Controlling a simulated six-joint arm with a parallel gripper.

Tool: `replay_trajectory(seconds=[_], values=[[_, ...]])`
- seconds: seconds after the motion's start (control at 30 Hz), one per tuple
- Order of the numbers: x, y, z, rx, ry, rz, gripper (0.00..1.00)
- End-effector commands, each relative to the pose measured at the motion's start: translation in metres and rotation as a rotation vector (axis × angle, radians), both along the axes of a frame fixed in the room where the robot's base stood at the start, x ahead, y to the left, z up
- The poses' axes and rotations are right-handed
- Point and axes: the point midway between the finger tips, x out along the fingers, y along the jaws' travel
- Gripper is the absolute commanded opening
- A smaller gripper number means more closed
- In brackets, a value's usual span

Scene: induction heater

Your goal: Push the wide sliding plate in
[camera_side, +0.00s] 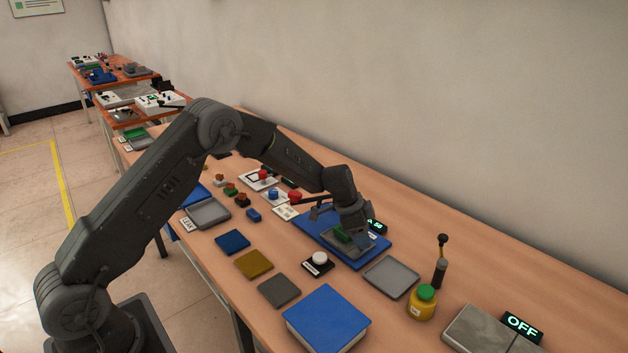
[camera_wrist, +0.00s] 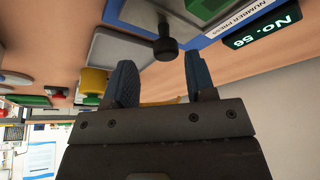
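A grey plate (camera_side: 347,249) lies on the blue base (camera_side: 311,227) labelled as a number press. I take it to be the wide sliding plate, but cannot be sure. In the wrist view a pale grey plate (camera_wrist: 135,13) carries a black knob (camera_wrist: 165,46). My gripper (camera_side: 362,236) is low over the right part of the blue base and hides some of it. In the wrist view its two blue fingers (camera_wrist: 158,64) stand apart. The knob shows between and beyond the fingertips, with a gap on each side.
A "No. 56" display (camera_side: 376,226) stands close behind my gripper. A green block (camera_side: 341,234) is on the base. A grey tray (camera_side: 391,277), a white button (camera_side: 319,260) and a yellow jar (camera_side: 422,301) are nearby. The table along the wall is clear.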

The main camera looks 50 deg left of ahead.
Motion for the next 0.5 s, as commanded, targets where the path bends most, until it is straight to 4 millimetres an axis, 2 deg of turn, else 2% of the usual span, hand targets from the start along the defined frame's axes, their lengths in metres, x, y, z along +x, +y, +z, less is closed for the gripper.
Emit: replay_trajectory(seconds=[0.03,0.5], values=[[-0.002,0.004,0.011,0.001,-0.005,0.003,0.51],[-0.027,0.029,0.094,0.0,-0.004,0.004,0.51]])
